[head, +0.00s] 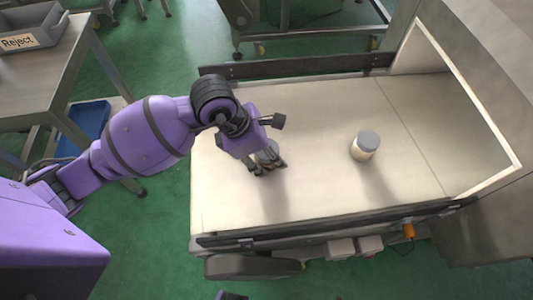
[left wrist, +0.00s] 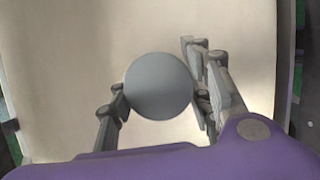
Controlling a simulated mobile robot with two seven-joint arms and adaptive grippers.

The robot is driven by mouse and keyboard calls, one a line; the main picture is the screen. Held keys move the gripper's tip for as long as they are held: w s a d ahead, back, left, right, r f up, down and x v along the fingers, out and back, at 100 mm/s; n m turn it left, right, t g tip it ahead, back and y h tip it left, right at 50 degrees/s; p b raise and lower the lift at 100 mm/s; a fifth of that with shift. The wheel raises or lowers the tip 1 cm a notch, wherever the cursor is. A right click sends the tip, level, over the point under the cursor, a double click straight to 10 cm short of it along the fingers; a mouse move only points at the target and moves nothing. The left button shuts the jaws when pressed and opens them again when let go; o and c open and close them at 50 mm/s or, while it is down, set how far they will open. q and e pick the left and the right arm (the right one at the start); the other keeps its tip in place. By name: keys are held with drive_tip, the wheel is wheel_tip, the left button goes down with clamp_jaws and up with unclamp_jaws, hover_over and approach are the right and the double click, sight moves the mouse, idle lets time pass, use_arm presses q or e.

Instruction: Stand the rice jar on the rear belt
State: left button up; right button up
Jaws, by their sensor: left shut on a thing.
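My left gripper (head: 267,168) is shut on a jar with a round grey lid (left wrist: 160,86), with a finger on either side of it. The jar is over the pale belt (head: 310,100). Seen from above, the lid hides the jar's body in the left wrist view, and the fingers mostly cover it in the head view. I cannot tell whether its base touches the belt, or what it contains. A second jar (head: 365,146) with a grey lid and cream-coloured body stands upright on the belt, to the right of the gripper.
Dark rails (head: 300,66) run along the belt's far and near edges. The metal detector's opening (head: 455,95) is at the right. A grey Reject bin (head: 32,38) sits on a table at the upper left. The belt between the two jars is clear.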

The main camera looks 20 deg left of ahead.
use_arm(q)
drive_tip(key=shift+f, duration=0.4)
drive_tip(key=shift+f, duration=0.2)
drive_tip(key=o, duration=1.2)
drive_tip(key=shift+r, duration=0.2)
drive_tip(key=p+v, duration=0.1)
drive_tip(key=v, duration=1.1)
